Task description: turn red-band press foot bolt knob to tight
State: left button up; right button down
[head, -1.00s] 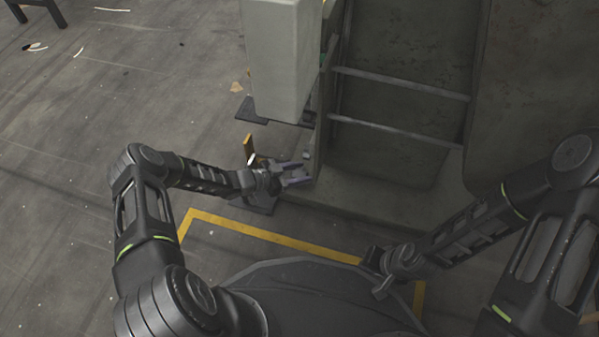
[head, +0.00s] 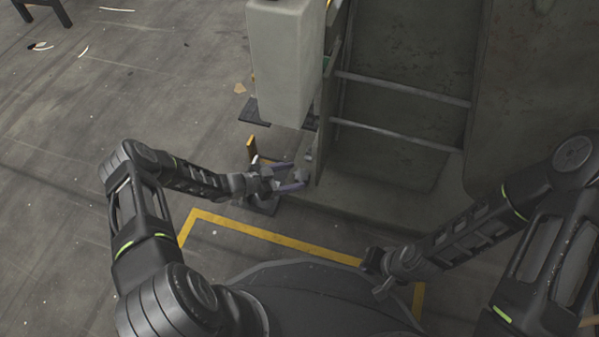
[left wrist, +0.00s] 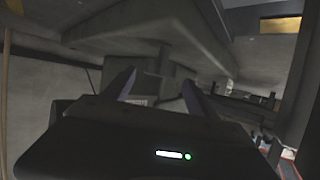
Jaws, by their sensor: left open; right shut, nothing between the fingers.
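My left gripper (head: 296,175) is open at the foot of the grey press, close to the lower front corner of its frame. In the left wrist view its two fingers (left wrist: 158,92) point at a grey bolt with a squarish knob (left wrist: 160,66) under a flat metal part. The knob shows in the gap between the fingers, seemingly ahead of them and not gripped; contact cannot be told. In the head view the knob is too small to make out surely. No red band is visible. My right gripper (head: 384,288) is shut and empty, low and well away from the press.
The grey press head (head: 285,65) overhangs just beyond my left gripper. A yellow upright piece (head: 251,149) stands beside the hand. Crossbars (head: 400,88) span the press frame on the right.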

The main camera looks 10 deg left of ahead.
pick_arm(q)
jog(key=p+v, duration=0.1)
jog(key=v, duration=0.2)
jog(key=shift+s+a+r, duration=0.15)
jog(key=shift+s+a, duration=0.1)
jog(key=shift+s, duration=0.15)
